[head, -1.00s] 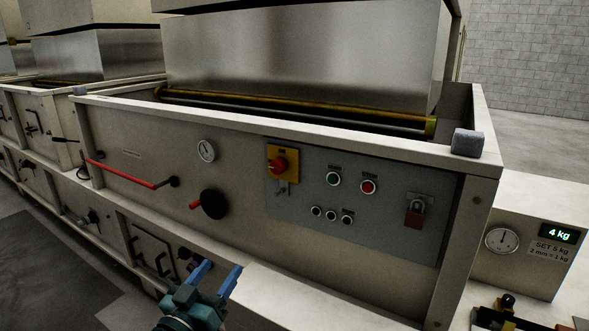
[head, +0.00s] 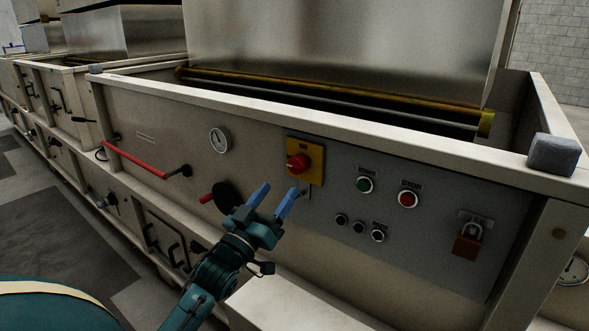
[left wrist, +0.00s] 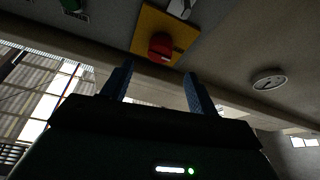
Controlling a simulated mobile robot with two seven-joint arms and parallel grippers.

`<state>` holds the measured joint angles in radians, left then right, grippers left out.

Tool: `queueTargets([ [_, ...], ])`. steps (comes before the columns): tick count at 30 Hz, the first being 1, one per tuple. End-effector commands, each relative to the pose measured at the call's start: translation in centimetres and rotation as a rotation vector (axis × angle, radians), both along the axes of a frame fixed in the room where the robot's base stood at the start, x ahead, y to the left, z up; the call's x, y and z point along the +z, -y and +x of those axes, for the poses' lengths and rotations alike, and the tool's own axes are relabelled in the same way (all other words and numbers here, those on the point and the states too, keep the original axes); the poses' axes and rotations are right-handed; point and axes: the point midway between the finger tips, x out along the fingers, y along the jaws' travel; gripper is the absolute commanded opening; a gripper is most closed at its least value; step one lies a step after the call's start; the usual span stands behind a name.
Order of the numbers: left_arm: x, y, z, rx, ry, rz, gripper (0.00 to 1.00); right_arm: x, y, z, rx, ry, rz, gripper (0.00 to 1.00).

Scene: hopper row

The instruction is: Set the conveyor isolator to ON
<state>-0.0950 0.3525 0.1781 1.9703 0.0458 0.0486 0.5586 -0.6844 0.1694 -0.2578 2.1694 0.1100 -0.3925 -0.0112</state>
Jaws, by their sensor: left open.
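The conveyor isolator is a red rotary knob (head: 298,164) on a yellow plate (head: 316,150), set on the grey control panel. In the left wrist view the red knob (left wrist: 161,46) and yellow plate (left wrist: 148,30) show beyond my fingertips. My left gripper (head: 272,192) is open and empty, with blue fingers, just below and left of the knob and apart from it. It also shows in the left wrist view (left wrist: 158,82). Which setting the knob points to is too small to read. My right gripper is not in view.
The panel also carries a green button (head: 364,185), a red button (head: 408,199), several small black buttons and a red padlock (head: 467,241). A black round knob (head: 228,196), a red lever (head: 135,160) and a gauge (head: 219,139) lie left of the panel.

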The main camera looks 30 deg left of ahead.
Motion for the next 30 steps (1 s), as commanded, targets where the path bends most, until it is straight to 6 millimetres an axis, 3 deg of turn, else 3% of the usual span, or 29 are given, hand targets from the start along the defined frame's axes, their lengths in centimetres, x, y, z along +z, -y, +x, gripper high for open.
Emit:
queueTargets([
  [6, 1.9, 0.0, 4.1, -0.001, 0.002, -0.001, 0.59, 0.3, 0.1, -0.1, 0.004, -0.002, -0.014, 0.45],
  [12, 2.6, 0.0, 6.4, 0.000, 0.000, 0.000, 0.59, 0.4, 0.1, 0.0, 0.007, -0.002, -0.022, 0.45],
  [24, 2.8, 0.0, 7.1, 0.000, -0.002, 0.000, 0.59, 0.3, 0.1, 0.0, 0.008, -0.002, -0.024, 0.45],
  [30, 2.8, 0.0, 7.1, 0.000, -0.001, 0.000, 0.44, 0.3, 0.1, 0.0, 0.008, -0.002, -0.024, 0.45],
])
